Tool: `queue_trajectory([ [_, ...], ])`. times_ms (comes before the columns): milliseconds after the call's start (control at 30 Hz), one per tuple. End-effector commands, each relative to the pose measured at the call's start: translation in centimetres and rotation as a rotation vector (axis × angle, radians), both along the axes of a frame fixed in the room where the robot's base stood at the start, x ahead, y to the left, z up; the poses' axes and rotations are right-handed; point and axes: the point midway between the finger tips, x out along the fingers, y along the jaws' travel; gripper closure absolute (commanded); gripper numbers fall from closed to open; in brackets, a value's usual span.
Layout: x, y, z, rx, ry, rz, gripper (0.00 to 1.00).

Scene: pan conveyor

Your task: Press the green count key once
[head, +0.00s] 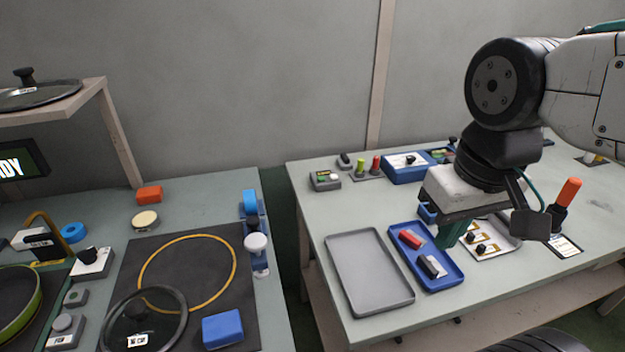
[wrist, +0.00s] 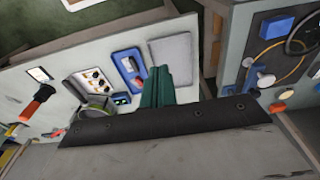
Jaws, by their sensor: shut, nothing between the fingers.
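My gripper (head: 447,238) has green fingers, shut and empty, above the right table by the blue tray; the fingers also show in the wrist view (wrist: 158,84). No label reading "count" is legible, so I cannot tell which key is the count key. A small grey box with a green key (head: 75,297) sits on the left table, far from my gripper. Another grey box with a green patch (head: 325,180) stands at the back left of the right table. In the wrist view a blue device with a small green patch (wrist: 121,99) lies beside the fingers.
The blue tray (head: 458,281) holds a red and a dark block. An empty grey tray (head: 370,275) lies left of it. A white panel with black knobs (head: 490,246) and an orange-handled tool (head: 568,193) stand to the right. A gap separates the two tables.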

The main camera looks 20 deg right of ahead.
Motion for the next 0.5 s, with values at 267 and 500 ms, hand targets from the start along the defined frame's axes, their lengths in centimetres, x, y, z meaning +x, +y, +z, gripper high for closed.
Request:
queue_trajectory([
  [267, 3.9, 1.9, 0.7, 0.099, -0.015, 0.046, 1.00],
  [500, 16.3, 5.9, 1.5, 0.344, -0.122, 0.111, 1.00],
])
